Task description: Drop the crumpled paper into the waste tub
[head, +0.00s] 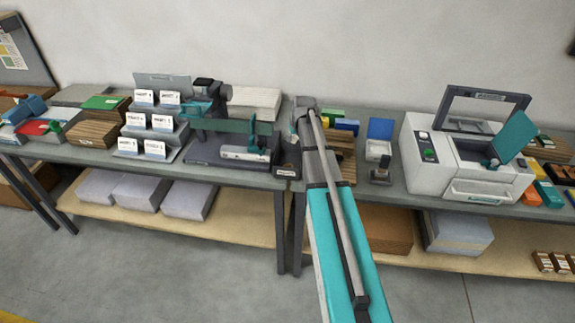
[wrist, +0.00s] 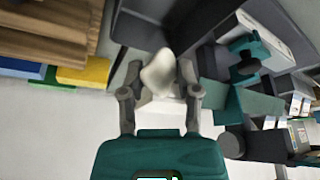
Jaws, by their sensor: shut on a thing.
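In the wrist view my gripper (wrist: 160,85) is shut on the crumpled paper (wrist: 158,72), a pale off-white lump between the two fingertips. Beyond it is a dark grey, box-like form (wrist: 135,30) that may be the waste tub; its rim is partly cut off by the frame and partly behind the paper. I cannot tell whether the paper is over its opening. In the head view my arm reaches to the back of the benches and hides the paper and most of the area around the gripper.
In the wrist view, stacked brown boards (wrist: 50,35) and a yellow block (wrist: 85,72) lie at left, with teal-and-dark equipment (wrist: 245,60) at right. In the head view, a white printer (head: 465,160) stands on the right bench and card racks (head: 155,125) on the left one.

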